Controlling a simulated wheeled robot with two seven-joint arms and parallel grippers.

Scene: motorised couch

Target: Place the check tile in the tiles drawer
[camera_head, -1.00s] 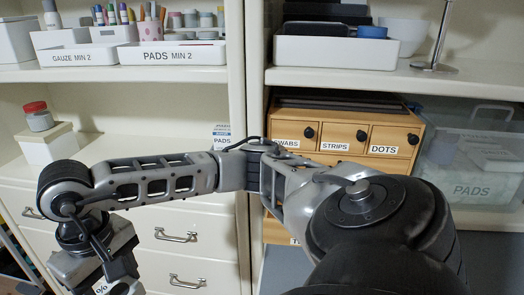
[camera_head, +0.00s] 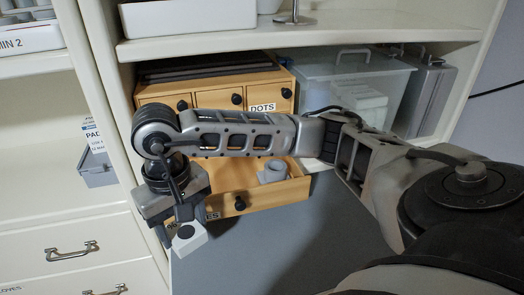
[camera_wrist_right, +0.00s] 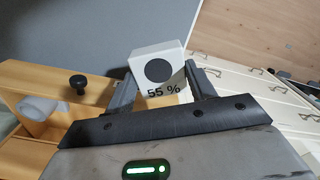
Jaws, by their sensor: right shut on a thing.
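The check tile (camera_head: 190,240) is a white block with a black round spot. In the right wrist view, the tile (camera_wrist_right: 172,62) also reads "55 %". My right gripper (camera_head: 178,226) is shut on it and points down, in front of the wooden cabinet. The tiles drawer (camera_head: 285,192), low in that cabinet, stands open, its label partly hidden by my gripper. The tile is outside it, in front of its left end. In the right wrist view the drawer (camera_wrist_right: 62,80) lies to the left of the tile. My left gripper is not in view.
A pale grey rounded object (camera_head: 273,171) sits in the open drawer. The wooden cabinet (camera_head: 215,98) has small drawers above, partly behind my arm. A clear PADS box (camera_head: 355,85) stands right of it. A grey surface (camera_head: 265,245) below is clear. White drawers (camera_head: 75,250) stand left.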

